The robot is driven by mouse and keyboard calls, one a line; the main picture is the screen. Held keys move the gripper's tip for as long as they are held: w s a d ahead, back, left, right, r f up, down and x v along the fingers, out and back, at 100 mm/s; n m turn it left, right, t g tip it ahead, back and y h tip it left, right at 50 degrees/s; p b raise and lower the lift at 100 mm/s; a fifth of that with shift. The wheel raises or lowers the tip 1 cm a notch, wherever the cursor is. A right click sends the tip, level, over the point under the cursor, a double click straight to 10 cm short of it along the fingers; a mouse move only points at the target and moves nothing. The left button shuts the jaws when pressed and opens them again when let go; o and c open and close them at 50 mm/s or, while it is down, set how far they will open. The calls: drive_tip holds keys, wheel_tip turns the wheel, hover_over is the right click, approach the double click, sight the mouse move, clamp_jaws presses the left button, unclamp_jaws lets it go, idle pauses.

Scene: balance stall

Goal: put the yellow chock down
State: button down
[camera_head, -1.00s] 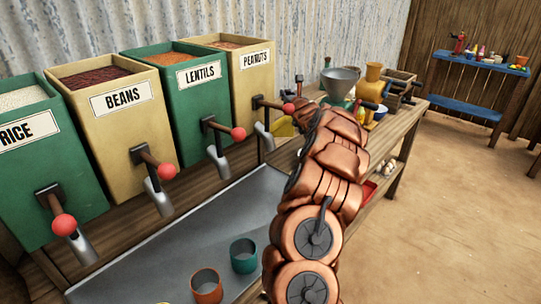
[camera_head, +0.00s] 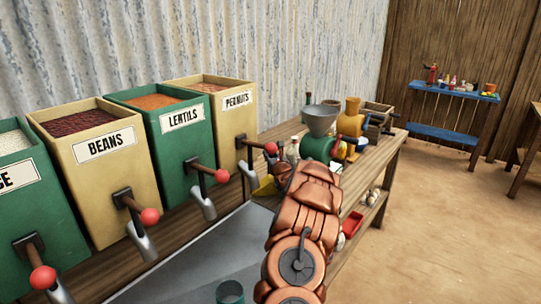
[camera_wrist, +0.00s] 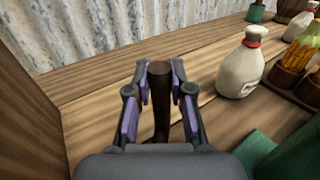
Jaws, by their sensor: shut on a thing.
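My gripper (camera_wrist: 160,78) shows in the wrist view, its purple-padded fingers shut on a dark brown, rod-like thing (camera_wrist: 161,110). The thing stands between the fingers above the wooden bench top (camera_wrist: 100,95); whether its lower end touches the bench I cannot tell. I see no yellow in the grip. In the head view a yellow piece (camera_head: 266,186), which may be the chock, shows partly behind my arm, under the peanuts spout.
A white bottle (camera_wrist: 241,66) with a red-banded neck stands right of my gripper, with filled jars beyond. A wooden wall (camera_wrist: 28,110) is close on the left. The green grinder (camera_head: 319,146) and yellow grinder (camera_head: 350,125) stand on the bench.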

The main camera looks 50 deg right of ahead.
drive_tip(key=c, duration=1)
unclamp_jaws()
drive_tip(key=shift+c, duration=0.2)
drive_tip(key=shift+s, duration=0.1)
